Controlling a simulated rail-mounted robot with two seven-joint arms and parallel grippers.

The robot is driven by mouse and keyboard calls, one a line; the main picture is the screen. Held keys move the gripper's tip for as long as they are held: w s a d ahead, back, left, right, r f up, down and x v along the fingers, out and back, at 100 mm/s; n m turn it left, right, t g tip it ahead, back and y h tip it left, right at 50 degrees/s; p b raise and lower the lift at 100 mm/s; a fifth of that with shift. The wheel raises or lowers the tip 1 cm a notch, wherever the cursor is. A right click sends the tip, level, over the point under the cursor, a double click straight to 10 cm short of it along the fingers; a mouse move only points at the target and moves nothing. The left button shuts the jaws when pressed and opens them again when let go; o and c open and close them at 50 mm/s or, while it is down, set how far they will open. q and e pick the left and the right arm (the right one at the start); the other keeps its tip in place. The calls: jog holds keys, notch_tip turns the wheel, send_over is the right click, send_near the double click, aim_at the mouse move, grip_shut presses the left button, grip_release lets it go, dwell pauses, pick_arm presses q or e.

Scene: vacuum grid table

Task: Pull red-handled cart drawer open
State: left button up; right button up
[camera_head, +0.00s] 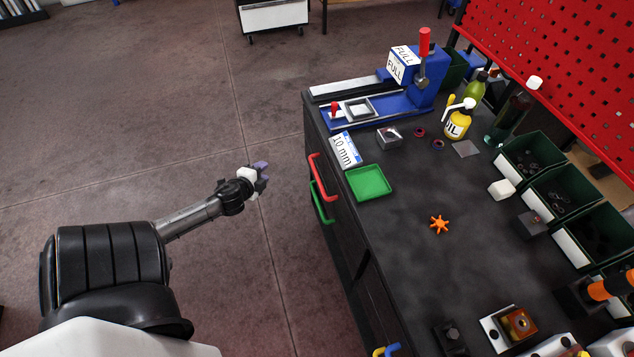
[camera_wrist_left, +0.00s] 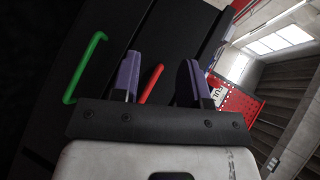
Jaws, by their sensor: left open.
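The red handle (camera_head: 322,178) is a bar on the upper drawer front of the dark cart (camera_head: 430,265), on the side facing my left arm. The drawer looks shut. My left gripper (camera_head: 262,172) is open and empty, in free air to the left of the red handle and apart from it. In the left wrist view, the red handle (camera_wrist_left: 151,84) shows in the gap between the two purple fingers of my left gripper (camera_wrist_left: 160,75), beyond them. Part of the handle is hidden by the gripper body. My right gripper is not in view.
A green handle (camera_head: 320,204) sits just below the red one; it also shows in the left wrist view (camera_wrist_left: 82,68). The cart top holds a green tray (camera_head: 368,182), a blue press (camera_head: 412,88), a yellow bottle (camera_head: 458,123) and dark bins (camera_head: 530,154). The floor left of the cart is clear.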

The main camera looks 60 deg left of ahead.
pick_arm(q)
jog(key=m+t+h, duration=0.1)
jog(key=m+t, duration=0.1)
jog(key=m+t+h, duration=0.3)
jog(key=m+h, duration=0.6)
jog(key=h, duration=0.1)
send_near(321, 183)
jog(key=shift+f+b+x, duration=0.2)
jog(key=shift+b+x, duration=0.3)
jog(key=shift+x, duration=2)
jog(key=shift+f+b+x, duration=0.2)
jog(key=shift+b+x, duration=0.25)
jog(key=shift+x, duration=2.1)
jog(key=shift+a, duration=0.1)
jog(key=shift+c, duration=0.4)
grip_shut()
